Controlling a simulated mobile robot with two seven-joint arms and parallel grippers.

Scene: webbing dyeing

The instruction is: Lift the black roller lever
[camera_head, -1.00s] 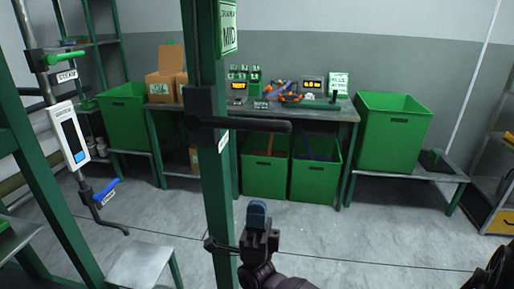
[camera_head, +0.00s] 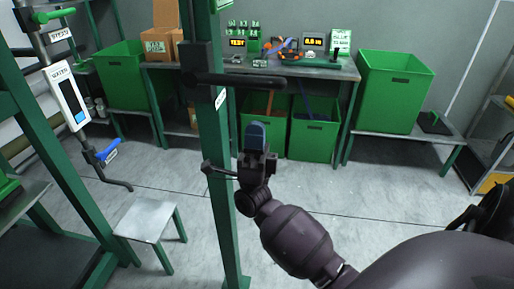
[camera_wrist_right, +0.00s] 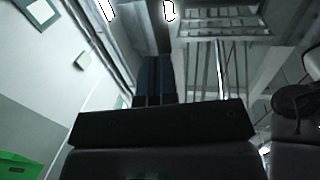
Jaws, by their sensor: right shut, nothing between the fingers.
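The black roller lever (camera_head: 238,80) is a horizontal bar on the green post, reaching to the right of it. My right gripper (camera_head: 255,135) points upward below the lever's right part, with a visible gap in the head view. Its blue-padded fingers are shut with nothing between them; they also show at the middle of the right wrist view (camera_wrist_right: 154,78). I cannot make out the lever in the wrist view. My left gripper is not in view.
The green post (camera_head: 229,225) stands just left of my right gripper. A smaller black handle (camera_head: 217,170) sits lower on it. Behind are a workbench (camera_head: 300,70) and green bins (camera_head: 390,92).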

